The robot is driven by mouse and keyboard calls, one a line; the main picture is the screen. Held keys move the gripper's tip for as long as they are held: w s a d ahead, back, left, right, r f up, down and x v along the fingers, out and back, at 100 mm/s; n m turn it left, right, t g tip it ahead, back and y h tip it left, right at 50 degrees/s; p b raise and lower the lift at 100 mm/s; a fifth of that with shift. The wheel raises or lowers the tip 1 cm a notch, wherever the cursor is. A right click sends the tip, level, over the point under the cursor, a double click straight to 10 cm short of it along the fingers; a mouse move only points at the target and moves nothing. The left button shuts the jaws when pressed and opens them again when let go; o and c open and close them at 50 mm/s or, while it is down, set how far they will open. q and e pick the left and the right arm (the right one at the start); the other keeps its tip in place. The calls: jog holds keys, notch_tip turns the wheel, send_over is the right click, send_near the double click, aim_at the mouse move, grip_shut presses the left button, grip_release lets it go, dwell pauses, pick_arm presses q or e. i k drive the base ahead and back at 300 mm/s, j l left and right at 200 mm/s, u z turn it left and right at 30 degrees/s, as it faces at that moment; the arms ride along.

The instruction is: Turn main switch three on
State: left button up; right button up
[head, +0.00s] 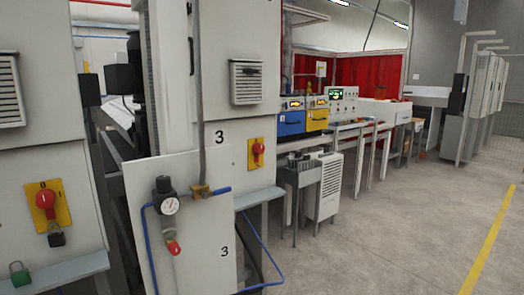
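A main switch (257,153), a small red rotary knob on a yellow plate, sits on the grey cabinet (232,170) in the middle of the head view. A black "3" is printed on the cabinet to the left of it. I cannot tell its knob position at this size. A larger red rotary switch (46,203) on a yellow plate is on the cabinet at the left, with a dark padlock (56,237) hanging at its lower edge. Neither of my grippers is in view.
A pale panel marked 3 (197,255) stands in front of the middle cabinet, carrying a pressure gauge (169,205), a red-handled valve (172,247) and blue hoses. A green padlock (19,273) is at lower left. The floor (400,225) at right is clear.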

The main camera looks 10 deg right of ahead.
aim_at(258, 148)
jog(key=i+l, duration=0.3)
jog(key=i+l+u, duration=0.15)
jog(key=i+l, duration=0.15)
jog(key=l, duration=0.25)
jog(key=i+l, duration=0.3)
jog(key=l, duration=0.15)
jog(key=i+l+u, duration=0.1)
jog(key=i+l, duration=0.2)
jog(key=l, duration=0.15)
jog(key=i+l+u, duration=0.1)
jog(key=i+l, duration=0.15)
jog(key=l, duration=0.25)
jog(key=i+l, duration=0.25)
jog(key=l, duration=0.25)
jog(key=i+l+u, duration=0.1)
jog(key=i+l, duration=0.15)
jog(key=l, duration=0.25)
jog(key=i+l+u, duration=0.1)
jog(key=i+l, duration=0.15)
jog(key=l, duration=0.25)
